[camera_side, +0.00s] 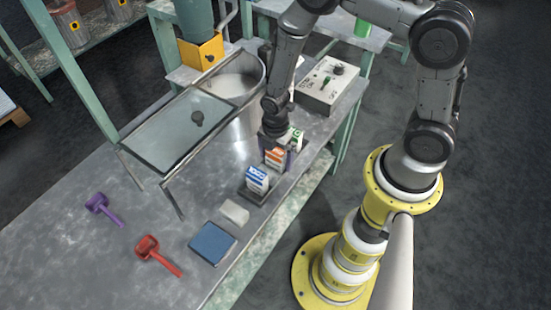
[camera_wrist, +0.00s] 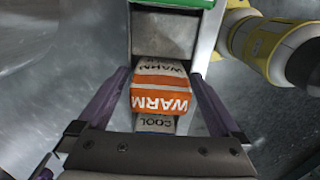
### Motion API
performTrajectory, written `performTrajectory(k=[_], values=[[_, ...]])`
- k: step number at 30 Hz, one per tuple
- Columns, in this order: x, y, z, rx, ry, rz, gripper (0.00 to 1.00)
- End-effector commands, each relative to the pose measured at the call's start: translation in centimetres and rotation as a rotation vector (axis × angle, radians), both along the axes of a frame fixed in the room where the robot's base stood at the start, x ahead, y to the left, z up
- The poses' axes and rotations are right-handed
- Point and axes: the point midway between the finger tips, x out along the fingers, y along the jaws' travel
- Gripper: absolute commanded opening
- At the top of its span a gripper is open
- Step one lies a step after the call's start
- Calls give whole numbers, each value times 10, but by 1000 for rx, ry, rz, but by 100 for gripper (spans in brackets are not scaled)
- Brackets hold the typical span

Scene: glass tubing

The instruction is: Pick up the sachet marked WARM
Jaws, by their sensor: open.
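The WARM sachet is orange and white and stands upright in the side view (camera_side: 274,158), in the middle of a short row. In the wrist view the WARM sachet (camera_wrist: 160,98) lies between my two purple fingers, with the lettering readable. My gripper (camera_wrist: 161,78) is open, one finger on each side of it; I see no clear contact. In the side view my gripper (camera_side: 276,139) is just above and behind the sachet. A blue and white sachet (camera_side: 257,178), marked COOL in the wrist view (camera_wrist: 155,123), stands in front. A green and white sachet (camera_side: 297,137) stands behind, partly hidden.
A pale block (camera_side: 234,212) and a blue pad (camera_side: 213,243) lie nearer the front edge. A red scoop (camera_side: 158,255) and a purple scoop (camera_side: 103,208) lie at left. A framed glass panel (camera_side: 180,125) and metal drum (camera_side: 240,118) stand close by. A control box (camera_side: 328,84) is behind.

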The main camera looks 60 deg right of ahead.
Motion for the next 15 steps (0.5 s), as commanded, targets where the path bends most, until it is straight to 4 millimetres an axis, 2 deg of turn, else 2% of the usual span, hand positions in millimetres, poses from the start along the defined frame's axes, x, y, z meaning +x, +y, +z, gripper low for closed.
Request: performTrajectory(k=[5, 15], values=[[0, 0, 0, 0, -1, 0, 100], [0, 0, 0, 0, 0, 0, 41]])
